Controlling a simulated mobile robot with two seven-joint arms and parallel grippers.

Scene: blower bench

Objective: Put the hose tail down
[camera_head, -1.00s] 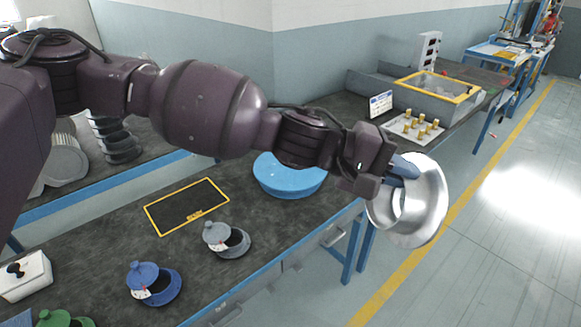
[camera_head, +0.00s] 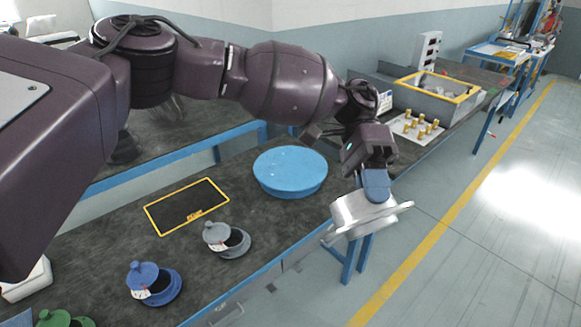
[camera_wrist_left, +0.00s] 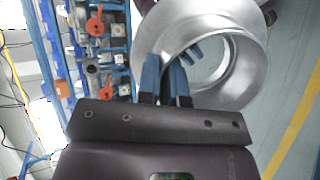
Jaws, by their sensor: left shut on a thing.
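The hose tail, a silver flanged metal ring (camera_head: 362,214), is held by my left gripper (camera_head: 376,188) beyond the front edge of the bench, in the air to the right of the blue round stand. In the left wrist view the blue fingers of this gripper (camera_wrist_left: 166,76) are closed on the wall of the silver ring (camera_wrist_left: 165,28), whose open bore faces the camera. A black area with a yellow border (camera_head: 160,213) lies flat and empty on the bench. My right gripper is not in view.
The blue round stand (camera_head: 290,165) has a bare top. Grey (camera_head: 218,236), blue (camera_head: 150,278) and green (camera_head: 55,319) lidded pots stand near the front edge. A white tray with several brass pieces (camera_head: 402,128) and a yellow-rimmed bin (camera_head: 436,97) are farther back.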

